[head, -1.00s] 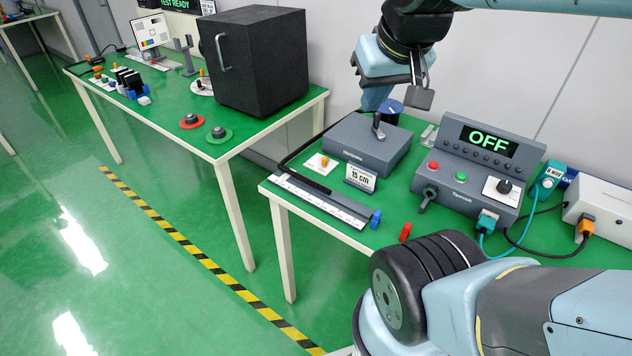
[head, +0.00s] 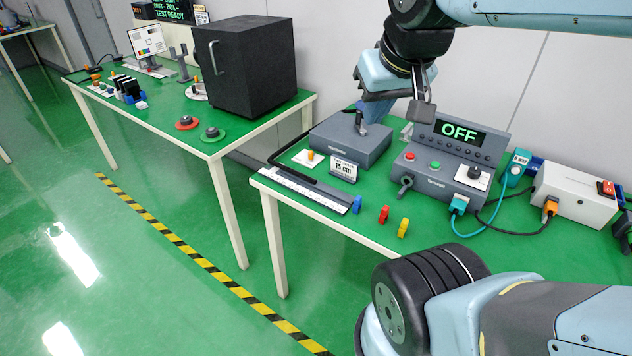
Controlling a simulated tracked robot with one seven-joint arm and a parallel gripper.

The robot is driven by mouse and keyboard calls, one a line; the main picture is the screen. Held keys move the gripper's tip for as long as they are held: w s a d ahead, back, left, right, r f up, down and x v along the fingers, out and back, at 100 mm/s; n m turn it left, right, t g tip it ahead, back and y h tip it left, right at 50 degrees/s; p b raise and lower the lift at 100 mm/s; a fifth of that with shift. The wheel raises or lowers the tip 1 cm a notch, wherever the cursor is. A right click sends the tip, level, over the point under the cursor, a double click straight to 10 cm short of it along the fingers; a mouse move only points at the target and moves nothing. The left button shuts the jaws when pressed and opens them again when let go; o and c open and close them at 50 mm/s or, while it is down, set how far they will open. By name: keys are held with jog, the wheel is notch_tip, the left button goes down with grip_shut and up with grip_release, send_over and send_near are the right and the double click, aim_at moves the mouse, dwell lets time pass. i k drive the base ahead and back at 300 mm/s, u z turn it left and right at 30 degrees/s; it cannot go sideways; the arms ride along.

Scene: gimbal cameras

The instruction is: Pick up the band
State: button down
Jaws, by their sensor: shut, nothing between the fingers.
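I cannot tell for sure which thing is the band. Three small upright pieces stand in a row by the front edge of the near table: a blue one (head: 357,204), a red one (head: 384,214) and a yellow one (head: 403,228). My gripper (head: 376,112) hangs from the upper arm, pointing down near the back of the table, beside the grey box with a dark lever (head: 368,150). It is shut and empty, well behind and above the coloured pieces. Its fingertips are partly hard to make out.
A grey console showing OFF (head: 452,160) stands right of the box, with a white power unit (head: 575,193) and cables beyond. A white ruler strip (head: 305,192) lies along the front left. A black cabinet (head: 245,65) stands on the far table. My arm link covers the lower right.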

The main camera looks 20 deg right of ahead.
aim_at(404, 225)
jog(key=k, duration=0.55)
jog(key=u, duration=0.2)
jog(key=i, duration=0.9)
jog(key=z, duration=0.2)
jog(key=k, duration=0.5)
jog(key=z, duration=0.35)
jog(key=i, duration=0.35)
jog(key=z, duration=0.4)
